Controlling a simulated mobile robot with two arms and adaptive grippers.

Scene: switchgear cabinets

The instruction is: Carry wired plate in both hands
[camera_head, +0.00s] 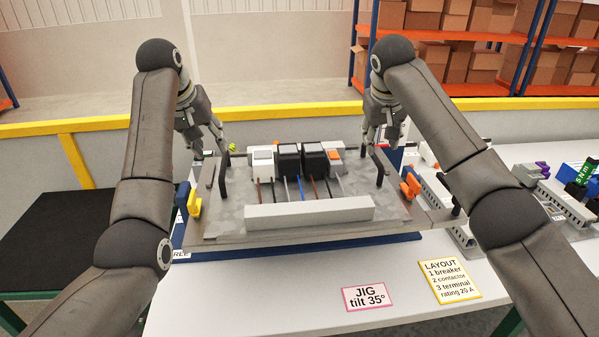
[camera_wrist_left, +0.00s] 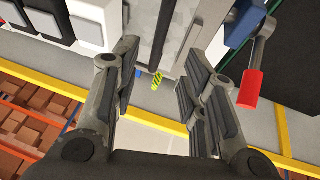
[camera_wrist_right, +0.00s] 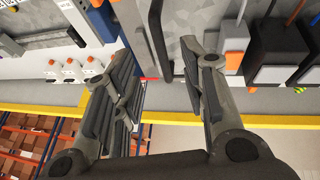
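The wired plate (camera_head: 225,212) is a grey metal sheet lying on the blue jig (camera_head: 310,248). It carries white and black devices (camera_head: 290,160), coloured wires and a pale duct (camera_head: 310,212) along its front. A dark handle (camera_head: 223,174) stands at its left side and another (camera_head: 378,172) at its right. My left gripper (camera_head: 220,146) is open at the left handle; in the left wrist view that handle (camera_wrist_left: 163,28) shows between the open fingers (camera_wrist_left: 161,62). My right gripper (camera_head: 375,147) is open at the right handle, which shows between the fingers (camera_wrist_right: 157,62) in the right wrist view (camera_wrist_right: 157,35). Finger contact cannot be told.
A yellow clamp (camera_head: 194,204) sits at the jig's left and an orange one (camera_head: 410,185) at its right. Rails with devices (camera_head: 560,203) lie on the table at right. Signs (camera_head: 367,298) lie in front. A yellow rail (camera_head: 270,112) runs behind.

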